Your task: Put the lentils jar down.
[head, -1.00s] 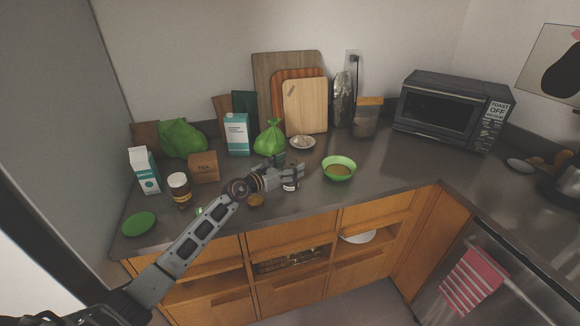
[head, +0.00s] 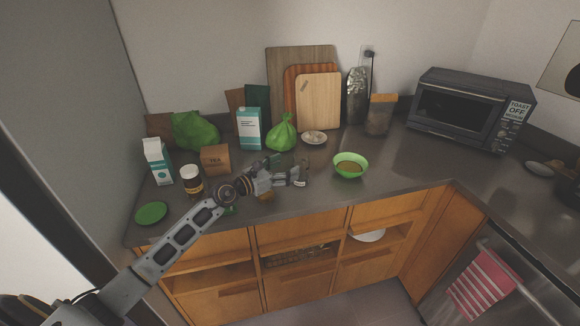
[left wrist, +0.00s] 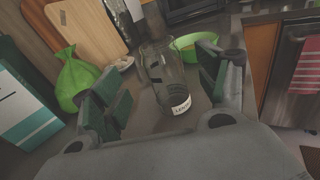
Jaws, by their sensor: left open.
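The lentils jar (left wrist: 172,85) is a clear glass jar with a white label near its bottom, partly readable in the left wrist view. It looks empty and stands on the counter. My left gripper (left wrist: 165,90) is open, with one finger on each side of the jar; gaps show between the fingers and the glass. In the head view the left gripper (head: 290,177) is low over the counter and hides most of the jar. My right gripper is not in view.
A green bowl (head: 350,160) with brownish contents is right of the gripper. A green bag (head: 282,133), a carton (head: 249,129) and a small plate (head: 314,137) stand behind. A tea box (head: 215,159) and a dark jar (head: 191,180) are left. The counter's front edge is close.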

